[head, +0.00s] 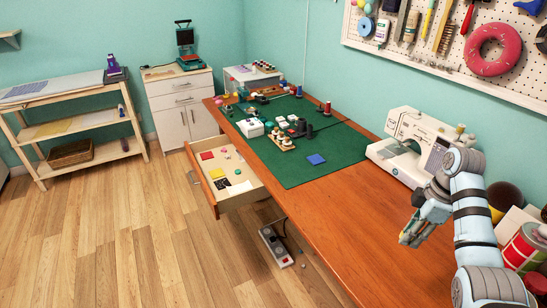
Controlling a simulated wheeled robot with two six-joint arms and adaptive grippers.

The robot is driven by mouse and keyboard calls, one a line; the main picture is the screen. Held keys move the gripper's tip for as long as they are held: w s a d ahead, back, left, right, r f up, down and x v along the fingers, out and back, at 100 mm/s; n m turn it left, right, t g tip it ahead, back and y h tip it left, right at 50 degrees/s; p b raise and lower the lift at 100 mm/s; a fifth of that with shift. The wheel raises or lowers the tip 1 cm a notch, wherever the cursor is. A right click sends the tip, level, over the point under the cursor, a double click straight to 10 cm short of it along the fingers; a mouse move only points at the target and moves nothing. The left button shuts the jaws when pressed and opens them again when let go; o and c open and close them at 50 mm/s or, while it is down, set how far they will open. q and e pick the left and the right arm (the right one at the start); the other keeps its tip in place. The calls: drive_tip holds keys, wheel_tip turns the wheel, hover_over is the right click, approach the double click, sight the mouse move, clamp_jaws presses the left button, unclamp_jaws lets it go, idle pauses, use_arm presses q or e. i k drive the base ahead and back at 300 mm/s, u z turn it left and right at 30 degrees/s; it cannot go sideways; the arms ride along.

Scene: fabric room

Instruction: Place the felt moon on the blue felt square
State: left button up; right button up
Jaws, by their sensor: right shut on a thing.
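The blue felt square (316,159) lies flat on the green mat (300,176), near the mat's front right part. Nothing shows on top of it. My right gripper (408,239) is over the bare wooden table top, to the right of and nearer than the blue square. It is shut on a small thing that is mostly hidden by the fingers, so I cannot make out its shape. I cannot pick out the felt moon anywhere else in view. My left gripper is not in view.
An open drawer (247,187) with felt pieces juts out from the table's left side. A white sewing machine (412,142) stands at the table's right edge. Spools and small items crowd the mat's far half. Bare table (345,220) lies between my gripper and the mat.

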sight(316, 159)
drive_tip(key=u, duration=0.45)
drive_tip(key=i, duration=1.65)
drive_tip(key=z, duration=0.05)
